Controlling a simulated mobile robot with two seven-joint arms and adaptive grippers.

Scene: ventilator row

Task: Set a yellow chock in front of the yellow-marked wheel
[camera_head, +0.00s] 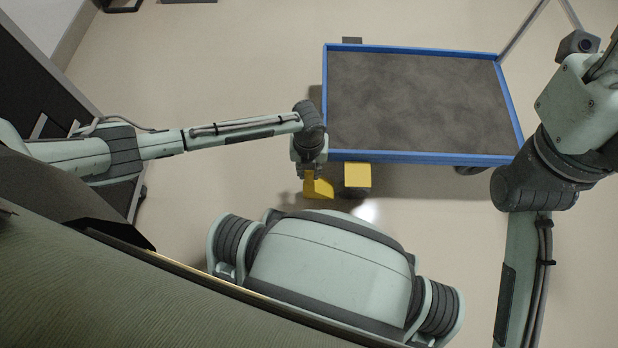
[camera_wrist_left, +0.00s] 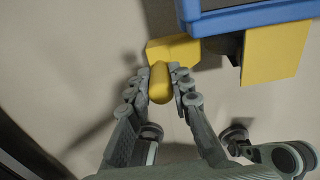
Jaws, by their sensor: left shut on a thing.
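A yellow chock (camera_head: 319,189) is held by my left gripper (camera_head: 311,175), low beside the near left corner of a blue-edged cart (camera_head: 420,157). In the left wrist view the chock (camera_wrist_left: 172,50) has a rounded handle, and my left gripper (camera_wrist_left: 160,90) is shut on that handle. The yellow marking (camera_head: 357,175) is a square plate by the cart's near edge; it also shows in the left wrist view (camera_wrist_left: 275,52). The chock is just left of it. The wheel under the plate is mostly hidden. My right arm is at the right; its fingers are not clearly visible.
The cart has a dark grey deck and a metal handle frame (camera_head: 522,30) at the right. Another dark wheel (camera_head: 470,170) shows under its near right edge. Pale floor (camera_head: 220,80) is open left of the cart. A dark cabinet stands at the far left.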

